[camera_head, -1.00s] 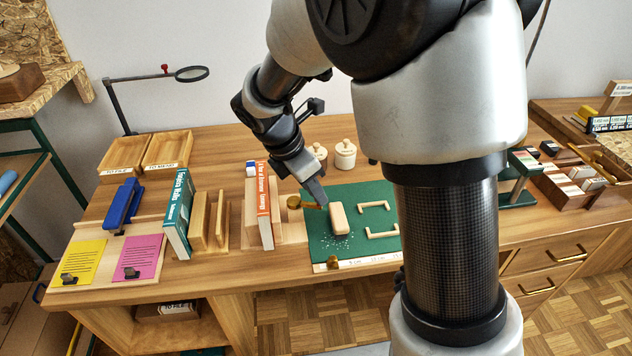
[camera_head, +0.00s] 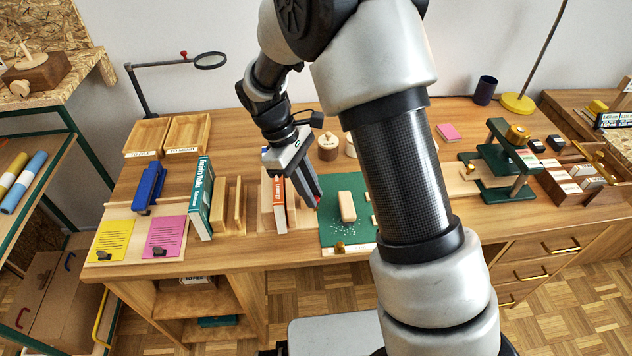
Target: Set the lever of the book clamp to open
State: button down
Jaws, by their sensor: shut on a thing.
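The book clamp (camera_head: 265,208) is a light wooden holder near the front middle of the bench. An orange-spined book (camera_head: 279,204) stands upright in it. My gripper (camera_head: 313,194) points down at the clamp's right side, beside the green mat. It is shut on the clamp's lever, which is mostly hidden behind the fingers. Only a small red bit, probably the lever's tip (camera_head: 318,202), shows at the fingertips. The exact angle of the lever cannot be read.
A green mat (camera_head: 333,236) with a wooden block (camera_head: 347,206) lies right of the clamp. A teal book (camera_head: 201,198) and wooden uprights stand left. Lidded jars (camera_head: 328,147) stand behind my gripper. A green press (camera_head: 500,165) is farther right.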

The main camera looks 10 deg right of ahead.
jog(key=shift+a+m+g+y+p, duration=0.35)
jog(key=shift+a+m+p, duration=0.25)
jog(key=shift+m, duration=0.6)
jog(key=c, duration=1.7)
grip_release()
jog(key=shift+o, duration=0.2)
jog(key=p+v, duration=0.2)
jog(key=v, duration=1.5)
jog(key=shift+w+r, duration=0.15)
